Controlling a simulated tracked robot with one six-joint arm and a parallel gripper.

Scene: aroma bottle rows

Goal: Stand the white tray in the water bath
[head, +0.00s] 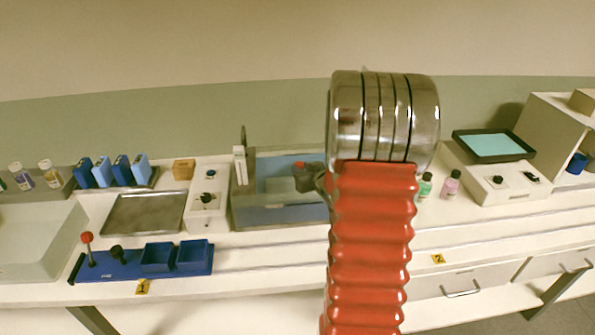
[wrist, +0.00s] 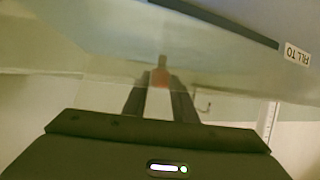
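The water bath (head: 280,216) is a clear-walled tank of bluish water at the middle of the bench. It fills much of the wrist view, where a "FILL TO" label (wrist: 297,54) shows on it. My gripper (head: 308,178) is at the right part of the bath, partly hidden by my arm. In the wrist view, its dark fingers (wrist: 160,88) have a pale strip between them and a small red thing near their tips. I cannot tell whether they hold anything. A white, shallow, walled tray or basin (head: 32,248) is at the left edge; I cannot tell if it is the white tray.
A white control box (head: 208,212) and a metal plate (head: 145,214) are left of the bath. A blue rack (head: 125,270) with two bins is in front. Blue blocks (head: 102,172) stand behind. Two small bottles (head: 450,186) and a dark-rimmed plate (head: 493,146) are to the right.

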